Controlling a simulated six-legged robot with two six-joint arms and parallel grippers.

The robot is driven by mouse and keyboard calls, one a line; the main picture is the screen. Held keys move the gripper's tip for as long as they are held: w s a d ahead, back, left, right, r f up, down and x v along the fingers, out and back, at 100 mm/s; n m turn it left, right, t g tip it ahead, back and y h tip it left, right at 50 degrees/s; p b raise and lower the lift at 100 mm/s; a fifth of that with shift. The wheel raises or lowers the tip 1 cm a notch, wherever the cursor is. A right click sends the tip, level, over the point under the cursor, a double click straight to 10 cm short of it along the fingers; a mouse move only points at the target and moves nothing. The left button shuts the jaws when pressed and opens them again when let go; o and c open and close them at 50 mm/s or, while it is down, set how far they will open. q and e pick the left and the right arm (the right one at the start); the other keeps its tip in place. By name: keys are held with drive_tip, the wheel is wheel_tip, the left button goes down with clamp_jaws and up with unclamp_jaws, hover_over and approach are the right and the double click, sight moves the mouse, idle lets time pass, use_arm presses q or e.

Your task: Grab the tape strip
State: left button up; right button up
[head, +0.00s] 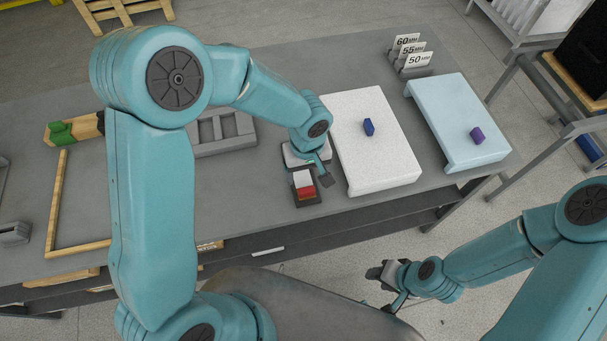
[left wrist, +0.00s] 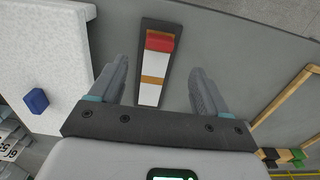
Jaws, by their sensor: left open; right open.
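The tape strip (head: 304,184) appears to be the white piece with a red end on a small dark holder near the table's front edge. In the left wrist view the strip (left wrist: 152,72) is white with a red block at its far end and an orange band across it. My left gripper (head: 318,174) is open above the holder, partly hiding it in the head view. In the left wrist view its fingers (left wrist: 159,75) stand apart on either side of the strip, with nothing between them gripped. My right gripper (head: 383,284) is open and empty, off the table's front edge.
A white speckled board (head: 372,160) with a blue block (head: 369,127) lies right of the holder. A pale blue stand (head: 455,105) bears a purple block (head: 477,135). Number cards (head: 410,55) stand behind. A grey rack (head: 225,135) and wooden frame (head: 58,205) are left.

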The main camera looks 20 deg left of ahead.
sight(307, 190)
use_arm(q)
wheel_tip(307, 190, down, 3)
drive_tip(key=shift+s, duration=0.15)
drive_tip(key=shift+d+f, duration=0.15)
drive_tip(key=shift+f, duration=0.25)
wheel_tip(307, 190, down, 5)
drive_tip(key=shift+d+f+p, duration=0.1)
drive_tip(key=shift+f+p, duration=0.1)
drive_tip(key=shift+p, duration=0.45)
drive_tip(key=shift+s, duration=0.1)
drive_tip(key=c, duration=1)
drive_tip(key=shift+r, duration=0.1)
drive_tip(key=shift+c, duration=0.2)
